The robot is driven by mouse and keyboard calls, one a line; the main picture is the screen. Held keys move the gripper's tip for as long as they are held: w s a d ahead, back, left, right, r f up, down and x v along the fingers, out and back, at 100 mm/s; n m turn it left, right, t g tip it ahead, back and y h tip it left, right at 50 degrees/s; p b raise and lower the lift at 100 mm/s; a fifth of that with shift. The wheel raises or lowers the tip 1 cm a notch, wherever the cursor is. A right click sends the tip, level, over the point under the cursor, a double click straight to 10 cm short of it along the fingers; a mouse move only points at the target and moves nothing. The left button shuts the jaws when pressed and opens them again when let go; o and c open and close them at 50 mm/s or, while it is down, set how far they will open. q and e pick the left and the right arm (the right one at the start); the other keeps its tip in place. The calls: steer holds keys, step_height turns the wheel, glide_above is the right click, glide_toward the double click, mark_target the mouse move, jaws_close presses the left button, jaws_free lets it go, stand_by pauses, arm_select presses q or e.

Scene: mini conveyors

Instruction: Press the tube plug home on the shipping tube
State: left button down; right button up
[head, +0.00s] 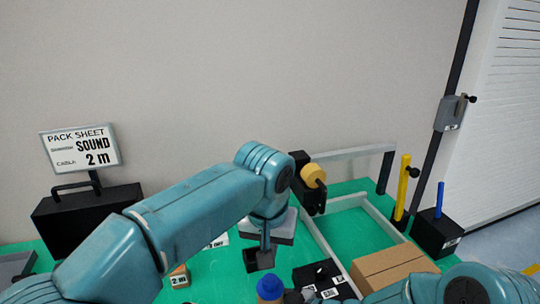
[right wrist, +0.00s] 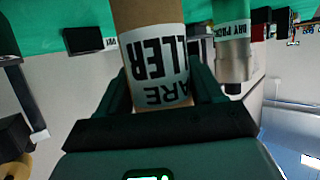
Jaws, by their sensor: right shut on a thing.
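The tube plug (head: 313,175) is a small tan-yellow disc. My left gripper (head: 309,186) is raised at the middle right of the head view, with its black fingers on both sides of the plug. The shipping tube (right wrist: 148,18) is a brown cardboard cylinder with a white label. My right gripper (right wrist: 160,85) is shut on it in the right wrist view, and the tube's far end is cut off by the top edge. A tan piece (right wrist: 14,166) beside a dark gripper shows at the lower left there. The right gripper is out of the head view.
The green table (head: 215,270) carries a grey-framed tray (head: 320,245), a cardboard box (head: 390,268), a black labelled part (head: 322,280) and a wooden block (head: 179,277). A pack sheet sign (head: 82,148) stands at left. A metal cylinder (right wrist: 232,65) is close beside the tube.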

steer(key=shift+f, duration=0.1)
arm_select(q)
steer(key=shift+f, duration=0.1)
arm_select(e)
steer(key=o, duration=1.2)
